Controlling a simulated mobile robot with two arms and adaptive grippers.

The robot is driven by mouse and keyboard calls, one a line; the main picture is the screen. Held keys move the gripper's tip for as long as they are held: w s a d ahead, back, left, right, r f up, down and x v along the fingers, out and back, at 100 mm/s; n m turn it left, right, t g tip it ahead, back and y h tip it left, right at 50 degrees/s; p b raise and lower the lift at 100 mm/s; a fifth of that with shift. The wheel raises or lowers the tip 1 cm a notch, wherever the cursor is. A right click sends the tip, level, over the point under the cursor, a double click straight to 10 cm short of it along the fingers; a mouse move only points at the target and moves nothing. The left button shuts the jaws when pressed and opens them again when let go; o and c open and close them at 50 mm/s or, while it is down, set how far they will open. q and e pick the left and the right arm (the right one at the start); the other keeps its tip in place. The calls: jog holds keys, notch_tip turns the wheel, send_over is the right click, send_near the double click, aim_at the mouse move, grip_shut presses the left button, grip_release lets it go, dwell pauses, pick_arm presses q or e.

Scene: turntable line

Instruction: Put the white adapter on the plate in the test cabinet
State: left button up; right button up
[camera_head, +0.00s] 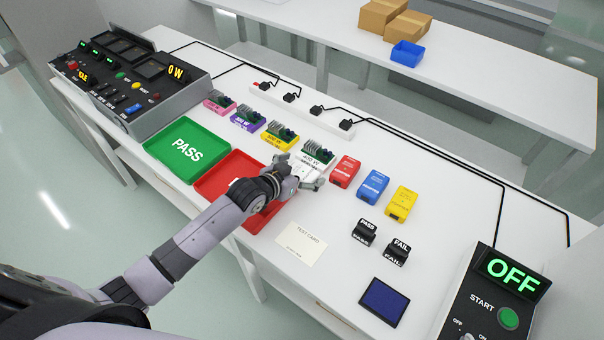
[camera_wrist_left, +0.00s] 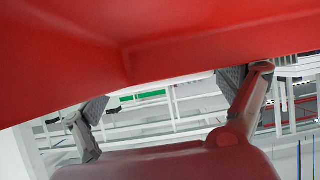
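My left gripper (camera_head: 312,176) is low over the bench at the right edge of the red tray. A white block, apparently the white adapter (camera_head: 304,168), shows at its fingers, partly hidden by them. It stands left of the red adapter, just in front of the white-based 400 W board. In the left wrist view the two fingers (camera_wrist_left: 165,95) are spread apart; I cannot make out the adapter between them. A large red surface fills the top of that view. I cannot identify the test cabinet or its plate. My right gripper is not in view.
Red (camera_head: 345,171), blue (camera_head: 373,186) and yellow (camera_head: 402,203) adapters stand to the right. The green PASS tray (camera_head: 187,150) and red tray (camera_head: 222,170) lie left. A test card (camera_head: 301,243), stamps (camera_head: 365,232), a dark blue pad (camera_head: 384,302) and an OFF panel (camera_head: 497,290) are nearer.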

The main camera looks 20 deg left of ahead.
pick_arm(q)
jog(key=c, duration=1.3)
jog(key=shift+r, duration=0.15)
notch_tip(320, 180, up, 20)
notch_tip(320, 180, up, 6)
jog(key=n+y, duration=0.1)
jog(key=y, duration=0.1)
send_over(302, 170)
jog(key=s, duration=0.4)
jog(key=s+r+n, duration=0.1)
jog(key=s+a+r+n+y, duration=0.1)
jog(key=r, duration=0.1)
jog(key=s+a+r+n+y, duration=0.1)
jog(key=s+r, duration=0.1)
jog(key=shift+s+r+t, duration=0.1)
jog(key=shift+r+t, duration=0.1)
jog(key=shift+t, duration=0.2)
